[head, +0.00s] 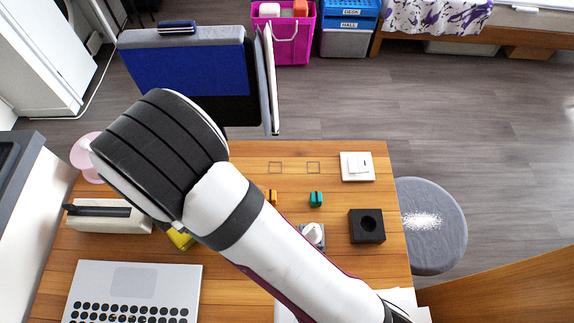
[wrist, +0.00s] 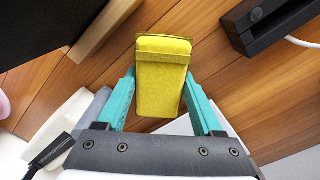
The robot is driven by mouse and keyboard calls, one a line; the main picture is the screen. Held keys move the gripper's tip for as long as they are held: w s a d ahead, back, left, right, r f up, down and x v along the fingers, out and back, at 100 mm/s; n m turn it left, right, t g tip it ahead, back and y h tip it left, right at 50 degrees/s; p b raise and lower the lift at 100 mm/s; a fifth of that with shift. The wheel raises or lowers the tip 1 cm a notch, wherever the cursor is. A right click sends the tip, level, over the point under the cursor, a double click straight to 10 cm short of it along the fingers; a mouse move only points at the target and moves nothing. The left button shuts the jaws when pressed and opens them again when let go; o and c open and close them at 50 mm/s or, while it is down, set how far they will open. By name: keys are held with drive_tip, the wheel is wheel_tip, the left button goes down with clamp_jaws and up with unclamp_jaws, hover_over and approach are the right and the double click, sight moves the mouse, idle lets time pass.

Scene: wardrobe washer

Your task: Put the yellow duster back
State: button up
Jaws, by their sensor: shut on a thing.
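The yellow duster (wrist: 160,85) is a yellow block with a wider cap-like end. In the wrist view it sits between the two teal fingers of my gripper (wrist: 161,78), which is shut on it. Wooden boards show beyond it; I cannot tell whether it touches them. In the head view only a small yellow part of the duster (head: 181,239) shows below my arm's dark wrist, beside the beige slotted device. My arm hides the rest of it and my gripper there.
The wooden desk (head: 250,165) holds a laptop (head: 133,290), a beige slotted device (head: 108,217), a black holed block (head: 366,226), a white switch (head: 357,166) and small orange and teal blocks. A blue panel (head: 186,70) stands behind. A grey stool (head: 440,245) bears white powder.

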drive_tip(key=shift+f, duration=0.3)
drive_tip(key=o, duration=1.4)
drive_tip(key=shift+r, duration=5)
wheel_tip(320, 180, up, 16)
drive_tip(key=shift+f, duration=0.1)
